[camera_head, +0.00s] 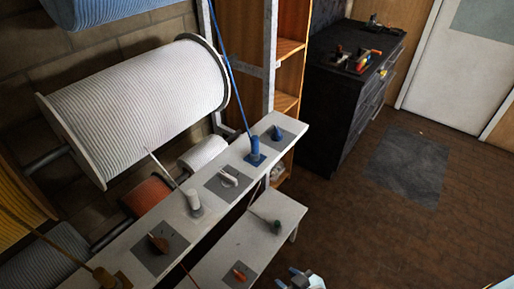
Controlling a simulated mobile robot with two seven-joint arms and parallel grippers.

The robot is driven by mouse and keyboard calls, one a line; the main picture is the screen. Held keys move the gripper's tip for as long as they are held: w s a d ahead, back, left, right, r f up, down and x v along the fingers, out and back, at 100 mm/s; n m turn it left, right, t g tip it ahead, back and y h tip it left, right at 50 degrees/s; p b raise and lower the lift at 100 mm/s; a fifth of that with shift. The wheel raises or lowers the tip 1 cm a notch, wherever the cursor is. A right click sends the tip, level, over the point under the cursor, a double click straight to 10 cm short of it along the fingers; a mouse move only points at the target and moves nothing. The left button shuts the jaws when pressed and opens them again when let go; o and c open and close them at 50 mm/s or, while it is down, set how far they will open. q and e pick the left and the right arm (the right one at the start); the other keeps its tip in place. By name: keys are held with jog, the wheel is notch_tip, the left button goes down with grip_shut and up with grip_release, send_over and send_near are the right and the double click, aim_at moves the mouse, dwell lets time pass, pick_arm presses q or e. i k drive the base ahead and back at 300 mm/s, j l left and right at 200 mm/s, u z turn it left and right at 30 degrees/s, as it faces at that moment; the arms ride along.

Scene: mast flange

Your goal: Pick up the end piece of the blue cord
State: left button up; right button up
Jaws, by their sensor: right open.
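The blue cord (227,62) runs down from the top of the view to a blue upright guide (255,150) on the pale shelf. A small blue piece (276,132), which looks like the cord's end piece, sits on a dark grey pad (288,134) at the shelf's far end, just beyond the guide. My right gripper (300,273) shows at the bottom edge, partly cut off. It is open, apart from the blue piece and well below it in the picture. My left gripper is not in view.
The pale shelf (150,222) also carries white and orange-brown end pieces. A lower pale bench (225,262) stands in front of it. A large white spool (140,100) is behind. A black cabinet (330,110) with tools stands beyond.

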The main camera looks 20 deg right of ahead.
aim_at(255, 153)
jog(key=u, duration=2.8)
jog(key=z, duration=3.45)
jog(key=i+l, duration=0.2)
jog(key=l, duration=0.15)
jog(key=i+l, duration=0.2)
jog(key=l, duration=0.15)
